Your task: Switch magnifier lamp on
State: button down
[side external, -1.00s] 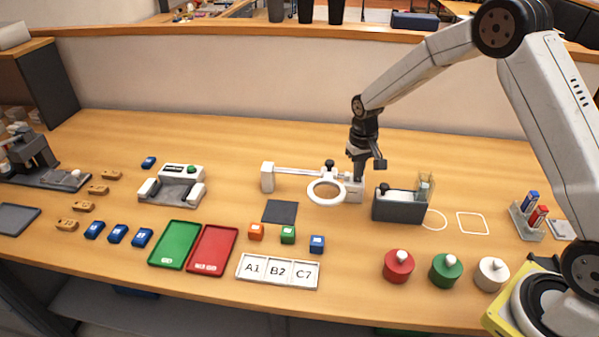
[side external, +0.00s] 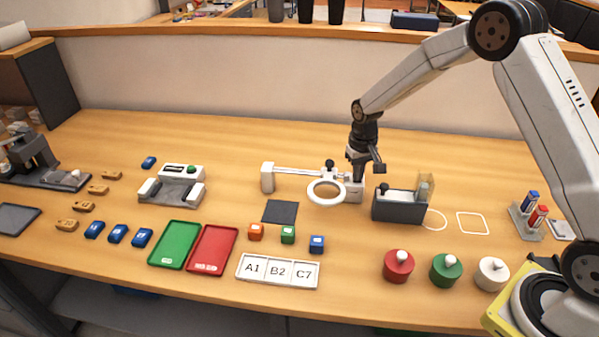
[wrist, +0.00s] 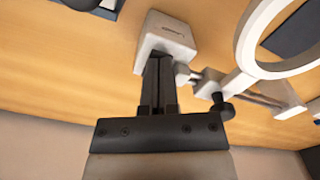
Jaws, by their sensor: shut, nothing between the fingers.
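The magnifier lamp (side external: 326,192) stands in the middle of the table, with a white ring head, a white arm with a dark knob and a white block (side external: 355,190) at its right end. In the wrist view the ring (wrist: 250,65) is at the upper right and the white block (wrist: 166,40) is at the top centre. My gripper (side external: 358,177) is shut and empty, pointing down at that block. In the wrist view its fingertips (wrist: 158,58) overlap the block's near edge. The fingers hide part of the block, and I cannot tell whether they touch it.
A dark grey holder (side external: 399,207) with a clear panel stands close to the right of the block. A dark square pad (side external: 280,211) and small coloured cubes (side external: 288,234) lie in front of the lamp. The table behind the lamp is clear.

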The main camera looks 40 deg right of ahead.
jog(key=shift+f, duration=0.15)
jog(key=shift+r, duration=3.55)
jog(key=shift+s+a, duration=0.1)
jog(key=s+a+n+t, duration=0.1)
jog(key=s+a, duration=0.2)
jog(key=s, duration=0.7)
jog(key=s+a+n+t, duration=0.1)
jog(key=s+a+n, duration=0.1)
jog(key=s, duration=0.8)
jog(key=shift+s+a+r+t, duration=0.25)
jog(key=shift+a+r, duration=0.2)
jog(key=shift+a, duration=0.3)
